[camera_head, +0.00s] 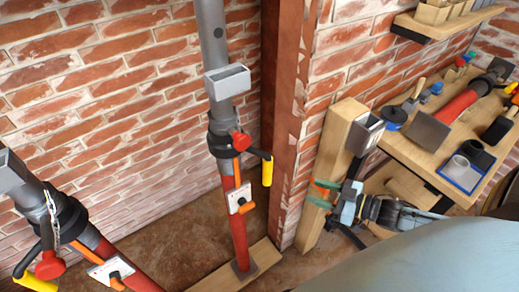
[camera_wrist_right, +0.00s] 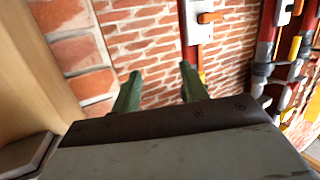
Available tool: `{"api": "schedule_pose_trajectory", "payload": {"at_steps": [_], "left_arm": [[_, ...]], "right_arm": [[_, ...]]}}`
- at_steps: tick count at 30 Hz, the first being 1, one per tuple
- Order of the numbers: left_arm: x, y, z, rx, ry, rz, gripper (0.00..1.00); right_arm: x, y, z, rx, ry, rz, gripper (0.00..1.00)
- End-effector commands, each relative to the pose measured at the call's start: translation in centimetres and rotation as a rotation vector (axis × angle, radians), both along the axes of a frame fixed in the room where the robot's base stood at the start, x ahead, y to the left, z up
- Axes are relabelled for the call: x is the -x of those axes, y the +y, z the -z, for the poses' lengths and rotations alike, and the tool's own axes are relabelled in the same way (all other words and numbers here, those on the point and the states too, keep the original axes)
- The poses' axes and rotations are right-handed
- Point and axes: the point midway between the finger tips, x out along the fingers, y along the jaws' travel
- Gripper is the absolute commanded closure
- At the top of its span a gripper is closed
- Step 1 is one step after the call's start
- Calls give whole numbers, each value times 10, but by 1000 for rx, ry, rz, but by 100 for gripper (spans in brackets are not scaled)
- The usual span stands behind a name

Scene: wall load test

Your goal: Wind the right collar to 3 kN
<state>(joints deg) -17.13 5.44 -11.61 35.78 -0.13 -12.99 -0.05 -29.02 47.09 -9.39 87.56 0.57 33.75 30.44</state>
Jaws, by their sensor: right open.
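The right prop, a grey tube over a red tube (camera_head: 237,215), stands upright at the centre of the head view. Its dark right collar (camera_head: 221,146) has a red knob and a yellow-ended handle (camera_head: 267,171) hanging to the right. A white gauge plate (camera_head: 240,198) with an orange pointer sits below; its reading is too small to tell. My right gripper (camera_head: 321,193) is open and empty, right of the collar and apart from it. In the wrist view its green fingers (camera_wrist_right: 160,88) have only brick wall between them. My left gripper is out of view.
A second prop with a collar (camera_head: 66,220) and chain leans at the lower left. A brown steel column (camera_head: 287,110) and wooden post (camera_head: 336,150) stand between the right prop and a wooden bench (camera_head: 418,165) with tools. A shelf (camera_head: 455,17) is above.

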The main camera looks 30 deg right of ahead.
Motion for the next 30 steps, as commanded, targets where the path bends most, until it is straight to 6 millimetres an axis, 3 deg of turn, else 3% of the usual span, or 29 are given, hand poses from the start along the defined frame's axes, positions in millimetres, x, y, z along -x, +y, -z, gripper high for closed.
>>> {"api": "schedule_pose_trajectory", "payload": {"at_steps": [1, 3, 7, 14, 30], "left_arm": [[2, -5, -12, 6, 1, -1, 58], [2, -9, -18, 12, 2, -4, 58], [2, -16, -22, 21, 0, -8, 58], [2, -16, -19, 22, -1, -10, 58], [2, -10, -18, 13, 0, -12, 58]], "right_arm": [[0, 14, -38, -40, -38, -74, 56], [2, 29, -70, -94, -77, -153, 56], [6, 46, -100, -150, -109, -235, 56], [-10, 64, -105, -162, -121, -250, 56], [-79, 127, -104, -159, -121, -246, 56]]}}
